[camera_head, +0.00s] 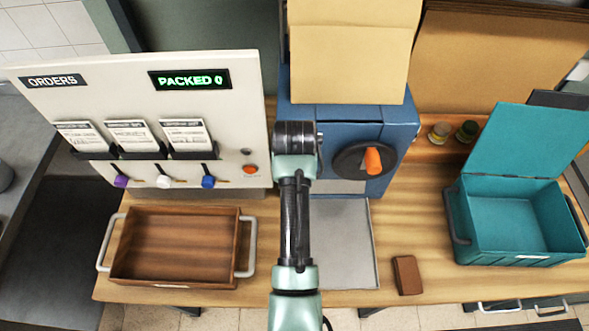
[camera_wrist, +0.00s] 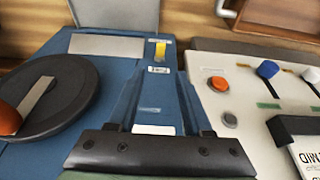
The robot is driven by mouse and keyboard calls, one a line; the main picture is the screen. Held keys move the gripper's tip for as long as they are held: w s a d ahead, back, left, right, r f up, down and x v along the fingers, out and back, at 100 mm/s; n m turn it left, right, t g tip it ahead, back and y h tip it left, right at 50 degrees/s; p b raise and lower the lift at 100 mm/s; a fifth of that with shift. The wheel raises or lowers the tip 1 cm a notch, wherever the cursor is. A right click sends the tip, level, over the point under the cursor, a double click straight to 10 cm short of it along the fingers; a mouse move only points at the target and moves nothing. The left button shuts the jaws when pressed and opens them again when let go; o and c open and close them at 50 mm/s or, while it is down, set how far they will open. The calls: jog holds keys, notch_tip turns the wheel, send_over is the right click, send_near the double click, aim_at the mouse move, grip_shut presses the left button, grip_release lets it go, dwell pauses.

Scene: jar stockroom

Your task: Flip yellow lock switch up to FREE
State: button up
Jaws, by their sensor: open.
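The yellow lock switch (camera_wrist: 160,50) shows in the wrist view on the blue machine (camera_wrist: 60,57), with a small white label beside it. I cannot read the label or tell which way the switch is set. My gripper (camera_wrist: 162,100) is over the machine's face, its fingers apart and pointing towards the switch's side, with nothing seen between them. The switch appears just beyond the fingertips; whether they touch is unclear. In the head view my arm hides the switch and fingers. The blue machine (camera_head: 397,128) carries a dark dial with an orange handle (camera_head: 373,161).
A white orders panel (camera_head: 215,120) with an orange button (camera_head: 250,170) stands close left of the machine. A wooden tray (camera_head: 175,282), a grey plate (camera_head: 350,245), a brown block (camera_head: 407,275) and an open teal box (camera_head: 515,262) are on the table.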

jog(key=shift+v, duration=1.65)
